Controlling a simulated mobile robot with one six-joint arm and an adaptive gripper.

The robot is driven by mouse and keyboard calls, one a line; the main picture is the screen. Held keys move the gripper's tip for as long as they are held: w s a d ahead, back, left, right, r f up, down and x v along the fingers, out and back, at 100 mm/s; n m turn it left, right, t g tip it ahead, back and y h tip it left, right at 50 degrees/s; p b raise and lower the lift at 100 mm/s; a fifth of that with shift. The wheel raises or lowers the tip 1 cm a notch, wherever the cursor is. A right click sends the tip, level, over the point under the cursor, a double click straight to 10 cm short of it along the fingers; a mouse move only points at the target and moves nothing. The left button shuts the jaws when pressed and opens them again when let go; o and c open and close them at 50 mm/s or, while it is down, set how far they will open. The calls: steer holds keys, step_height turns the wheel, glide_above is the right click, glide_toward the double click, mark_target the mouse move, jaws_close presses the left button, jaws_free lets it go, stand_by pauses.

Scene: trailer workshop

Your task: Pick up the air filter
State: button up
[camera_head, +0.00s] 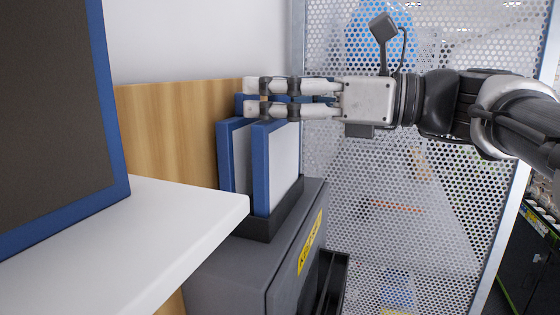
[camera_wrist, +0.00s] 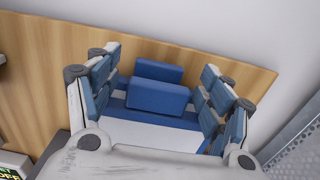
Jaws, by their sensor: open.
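Blue-framed air filters with pale faces stand upright in a dark holder (camera_head: 262,228). The nearest filter (camera_head: 262,170) stands beside a second one (camera_head: 227,155) to its left. A further blue piece shows behind my fingers, mostly hidden. My gripper (camera_head: 250,97) is open and comes in from the right, its fingers pointing left above the filter tops. In the wrist view, blue filter tops (camera_wrist: 158,97) lie between the two spread fingers, with a pale face below. I cannot tell whether the fingers touch a filter.
The holder sits on a grey cabinet (camera_head: 240,267) with a yellow label. A white shelf (camera_head: 150,235) juts in at the left, with a large blue-framed dark panel (camera_head: 55,110) on it. A wooden board (camera_head: 170,130) stands behind the filters. A perforated metal screen (camera_head: 400,220) stands at the right.

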steer(key=c, duration=1.6)
